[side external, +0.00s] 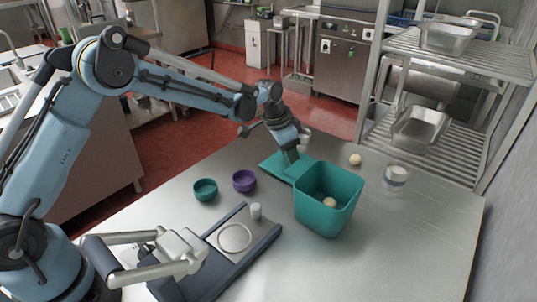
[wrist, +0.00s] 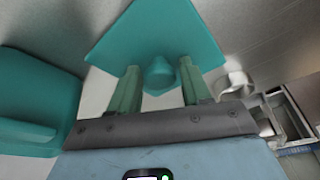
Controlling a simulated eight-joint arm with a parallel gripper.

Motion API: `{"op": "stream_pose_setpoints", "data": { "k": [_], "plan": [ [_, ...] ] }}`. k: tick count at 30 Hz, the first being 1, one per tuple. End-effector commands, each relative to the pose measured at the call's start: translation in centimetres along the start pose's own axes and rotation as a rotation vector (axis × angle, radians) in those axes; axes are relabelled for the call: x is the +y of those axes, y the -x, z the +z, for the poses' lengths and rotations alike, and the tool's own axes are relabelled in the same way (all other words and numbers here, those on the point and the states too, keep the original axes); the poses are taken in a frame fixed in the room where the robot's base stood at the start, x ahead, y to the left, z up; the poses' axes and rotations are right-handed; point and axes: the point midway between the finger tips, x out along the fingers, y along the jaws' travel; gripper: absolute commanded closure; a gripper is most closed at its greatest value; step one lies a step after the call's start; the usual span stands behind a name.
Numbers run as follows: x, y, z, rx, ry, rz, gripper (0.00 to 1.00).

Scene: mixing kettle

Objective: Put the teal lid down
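The teal lid (side external: 275,163) is a flat square plate beside the teal bin, at its back left in the side view, and looks to be lying on the table. My gripper (side external: 291,158) points down over the lid. In the wrist view its two fingers (wrist: 160,85) stand apart on either side of the knob, with narrow gaps showing.
A teal bowl (side external: 205,190) and a purple bowl (side external: 244,181) stand left of the lid. The front-right table is clear.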

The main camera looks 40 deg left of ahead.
Motion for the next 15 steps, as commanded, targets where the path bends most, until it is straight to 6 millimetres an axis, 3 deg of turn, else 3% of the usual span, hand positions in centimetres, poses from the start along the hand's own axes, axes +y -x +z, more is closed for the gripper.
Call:
{"op": "stream_pose_setpoints", "data": {
  "k": [2, 10, 15],
  "plan": [
    [0.0, 0.0, 0.0, 0.000, 0.000, 0.000, 0.40],
    [0.0, 0.1, 0.0, 0.000, 0.000, 0.000, 0.40],
    [0.0, 1.2, -0.1, 0.000, 0.000, 0.000, 0.40]
  ]
}}
